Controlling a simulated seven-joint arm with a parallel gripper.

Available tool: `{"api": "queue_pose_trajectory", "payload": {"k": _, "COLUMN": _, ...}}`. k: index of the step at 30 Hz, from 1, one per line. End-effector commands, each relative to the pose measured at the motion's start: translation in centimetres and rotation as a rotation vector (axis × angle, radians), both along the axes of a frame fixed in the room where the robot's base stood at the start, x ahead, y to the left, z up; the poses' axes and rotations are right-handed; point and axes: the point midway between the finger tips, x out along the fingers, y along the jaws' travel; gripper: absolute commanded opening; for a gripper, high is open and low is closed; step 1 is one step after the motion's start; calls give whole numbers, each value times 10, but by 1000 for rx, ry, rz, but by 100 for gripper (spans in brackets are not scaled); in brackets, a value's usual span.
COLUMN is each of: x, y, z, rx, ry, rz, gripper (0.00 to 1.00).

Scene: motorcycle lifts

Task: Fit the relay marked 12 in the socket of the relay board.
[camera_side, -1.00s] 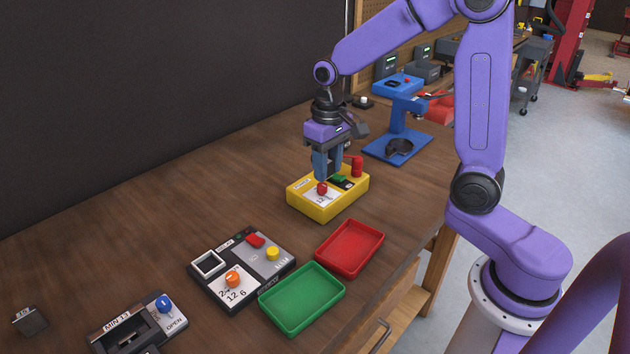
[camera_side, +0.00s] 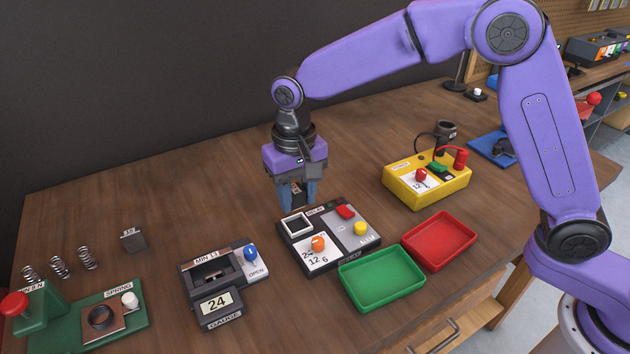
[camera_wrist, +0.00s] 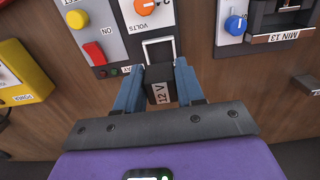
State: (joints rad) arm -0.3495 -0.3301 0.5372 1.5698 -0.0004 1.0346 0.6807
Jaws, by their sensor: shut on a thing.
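My gripper (camera_side: 298,203) is shut on a dark block, the relay marked 12 V (camera_wrist: 161,92), between its blue fingers. The label faces the wrist camera. The relay board (camera_side: 330,265) is black, with an orange knob (camera_side: 318,243), a yellow button (camera_side: 360,228), a red switch (camera_side: 345,212) and a white-framed socket (camera_side: 285,225) at its upper left corner. My gripper is above the table just behind that corner. In the wrist view the socket's white frame (camera_wrist: 145,50) lies just beyond the relay. The relay's underside is hidden.
A green tray (camera_side: 382,281) and a red tray (camera_side: 439,240) stand right of the board, the yellow tester (camera_side: 427,182) behind them. A gauge (camera_side: 212,280) stands to the left, with a small labelled grey block (camera_side: 133,240) beyond it. Bare table lies behind the board.

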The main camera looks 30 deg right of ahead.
Motion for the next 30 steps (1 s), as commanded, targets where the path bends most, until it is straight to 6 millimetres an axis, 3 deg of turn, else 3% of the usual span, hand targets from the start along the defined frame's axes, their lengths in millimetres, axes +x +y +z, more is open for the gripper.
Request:
{"api": "queue_pose_trajectory", "payload": {"k": 15, "x": 0, "y": -1, "z": -35, "rx": -1, "ry": 1, "rz": 0, "gripper": 7}}
{"api": "queue_pose_trajectory", "payload": {"k": 30, "x": 0, "y": -1, "z": -42, "rx": 0, "ry": 0, "rz": 0, "gripper": 7}}
